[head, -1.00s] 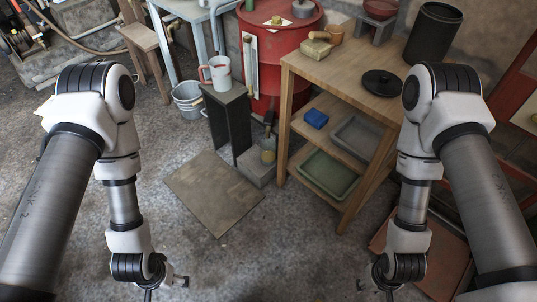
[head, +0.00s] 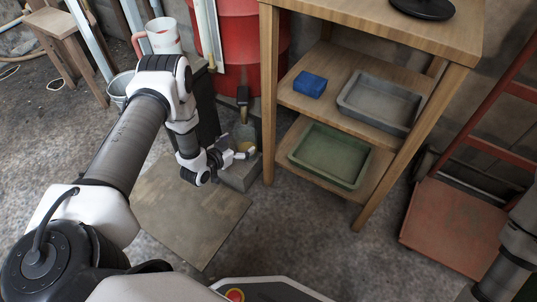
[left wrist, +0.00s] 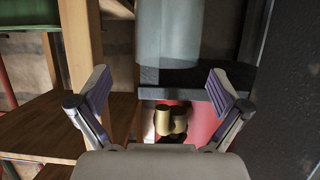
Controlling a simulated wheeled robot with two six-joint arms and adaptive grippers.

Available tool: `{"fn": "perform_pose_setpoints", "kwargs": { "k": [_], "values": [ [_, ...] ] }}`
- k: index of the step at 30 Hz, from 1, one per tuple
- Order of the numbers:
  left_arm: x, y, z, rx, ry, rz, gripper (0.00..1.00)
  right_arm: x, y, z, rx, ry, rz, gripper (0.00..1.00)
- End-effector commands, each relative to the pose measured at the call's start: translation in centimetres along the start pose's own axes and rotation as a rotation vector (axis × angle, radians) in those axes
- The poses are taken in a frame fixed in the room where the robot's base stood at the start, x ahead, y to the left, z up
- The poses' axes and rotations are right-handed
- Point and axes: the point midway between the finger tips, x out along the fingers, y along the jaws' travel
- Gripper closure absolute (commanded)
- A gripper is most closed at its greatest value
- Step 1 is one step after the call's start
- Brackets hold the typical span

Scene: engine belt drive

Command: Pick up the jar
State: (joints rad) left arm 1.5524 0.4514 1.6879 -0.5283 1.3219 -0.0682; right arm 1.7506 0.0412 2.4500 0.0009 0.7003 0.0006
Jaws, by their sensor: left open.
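My right gripper is out of view.
The wooden shelf table (head: 268,110) stands close on the right, holding a green tray (head: 330,187), a grey tray (head: 415,125) and a blue block (head: 310,84). The red drum (head: 237,45) is behind. A flat board (head: 195,225) lies on the floor.

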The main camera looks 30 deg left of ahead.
Motion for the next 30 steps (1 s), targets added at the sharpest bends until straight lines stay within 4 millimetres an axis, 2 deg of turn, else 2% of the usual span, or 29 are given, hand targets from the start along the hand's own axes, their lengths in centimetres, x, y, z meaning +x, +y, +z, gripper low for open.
{"fn": "perform_pose_setpoints", "kwargs": {
  "k": [1,5,11,17,19,22,27,28,30],
  "values": [
    [0.4,-0.5,2.6,-0.005,-0.009,-0.010,0.00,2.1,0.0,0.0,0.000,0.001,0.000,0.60],
    [0.5,-0.8,4.2,-0.009,-0.022,-0.017,0.00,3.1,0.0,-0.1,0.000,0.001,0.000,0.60],
    [3.0,-0.8,4.3,-0.008,-0.021,-0.016,0.00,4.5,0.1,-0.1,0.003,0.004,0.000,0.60],
    [6.3,-0.7,4.9,-0.009,-0.021,-0.016,0.00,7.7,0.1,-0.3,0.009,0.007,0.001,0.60],
    [7.3,-0.8,4.7,-0.008,-0.022,-0.016,0.00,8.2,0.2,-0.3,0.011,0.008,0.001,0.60],
    [8.0,-0.8,4.4,-0.010,-0.023,-0.017,0.00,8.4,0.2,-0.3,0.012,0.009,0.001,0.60],
    [7.9,-0.8,4.2,-0.011,-0.025,-0.017,0.00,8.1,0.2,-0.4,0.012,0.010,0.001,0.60],
    [7.9,-0.8,4.2,-0.011,-0.025,-0.017,0.04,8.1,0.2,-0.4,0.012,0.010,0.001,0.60],
    [7.9,-0.8,4.2,-0.011,-0.025,-0.017,0.28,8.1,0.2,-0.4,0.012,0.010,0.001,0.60]
  ]
}}
